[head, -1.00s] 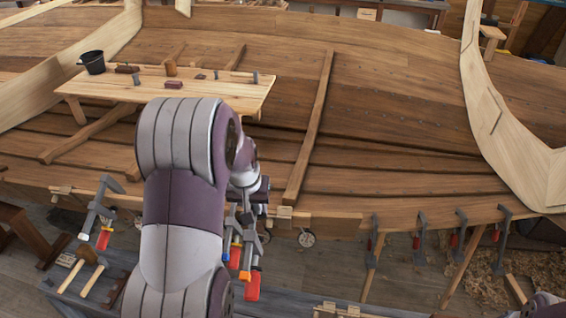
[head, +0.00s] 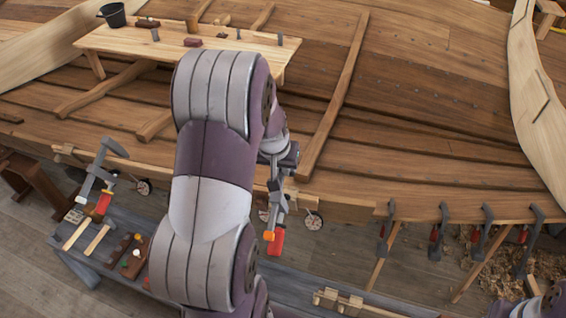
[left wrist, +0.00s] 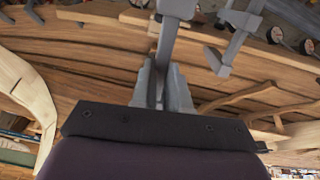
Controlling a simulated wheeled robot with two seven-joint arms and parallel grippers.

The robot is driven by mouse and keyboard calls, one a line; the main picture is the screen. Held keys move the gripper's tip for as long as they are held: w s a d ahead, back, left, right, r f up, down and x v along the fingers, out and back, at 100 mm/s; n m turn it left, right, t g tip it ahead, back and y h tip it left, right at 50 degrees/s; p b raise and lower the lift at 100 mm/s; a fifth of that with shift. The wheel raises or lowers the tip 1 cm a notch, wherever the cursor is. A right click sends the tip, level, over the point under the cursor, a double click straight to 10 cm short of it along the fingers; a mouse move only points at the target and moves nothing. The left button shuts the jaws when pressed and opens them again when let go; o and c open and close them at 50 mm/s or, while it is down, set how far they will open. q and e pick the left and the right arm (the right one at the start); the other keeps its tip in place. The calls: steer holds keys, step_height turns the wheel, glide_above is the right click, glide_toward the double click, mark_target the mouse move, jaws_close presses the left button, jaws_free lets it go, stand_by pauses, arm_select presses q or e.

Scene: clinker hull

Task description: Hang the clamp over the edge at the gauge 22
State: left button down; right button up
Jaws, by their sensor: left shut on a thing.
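My left gripper (head: 284,160) is shut on a grey clamp (head: 276,205) with an orange and red handle end, beside the hull's lower plank edge (head: 345,210). In the left wrist view, the fingers (left wrist: 162,88) grip the clamp's grey bar (left wrist: 172,28). Round gauges hang along the edge: one (head: 313,221) is just right of the clamp, another (head: 144,187) is left of my arm. Their numbers are too small to read, so I cannot tell which is 22. I cannot tell whether the held clamp touches the edge. My right gripper is out of view.
Another clamp (head: 97,182) hangs on the edge at left. Several clamps, including one (head: 387,232), hang on the edge at right. A wooden bench (head: 195,48) with a black bucket (head: 112,14) stands inside the hull. A grey bench (head: 125,225) with tools lies below the edge.

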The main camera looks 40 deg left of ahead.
mark_target(290, 190)
arm_select(q)
steer(key=b+x, duration=0.1)
steer(key=x, duration=0.1)
steer(key=b+x, duration=0.1)
steer(key=x, duration=0.2)
steer(key=shift+w+d+b, duration=0.1)
steer(key=shift+d+b, duration=0.05)
steer(key=shift+b, duration=0.2)
steer(key=f+b, duration=0.2)
steer(key=s+f, duration=0.1)
steer(key=shift+d+f+b, duration=0.1)
steer(key=shift+d+b, duration=0.3)
steer(key=w+f, duration=0.1)
steer(key=w+a+f+b, duration=0.2)
steer(key=w+f, duration=0.1)
steer(key=shift+f, duration=0.1)
steer(key=shift+f+b, duration=0.2)
steer(key=shift+b, duration=0.1)
steer(key=shift+s+d, duration=0.3)
steer(key=shift+f+b, duration=0.1)
steer(key=shift+b, duration=0.25)
steer(key=shift+w+a+f, duration=0.25)
steer(key=shift+w+a, duration=0.05)
steer(key=shift+w, duration=0.15)
steer(key=shift+s+d+r, duration=0.15)
steer(key=shift+s+r, duration=0.05)
steer(key=shift+s, duration=0.05)
steer(key=shift+w+f, duration=0.2)
steer(key=shift+f, duration=0.1)
steer(key=shift+f, duration=0.15)
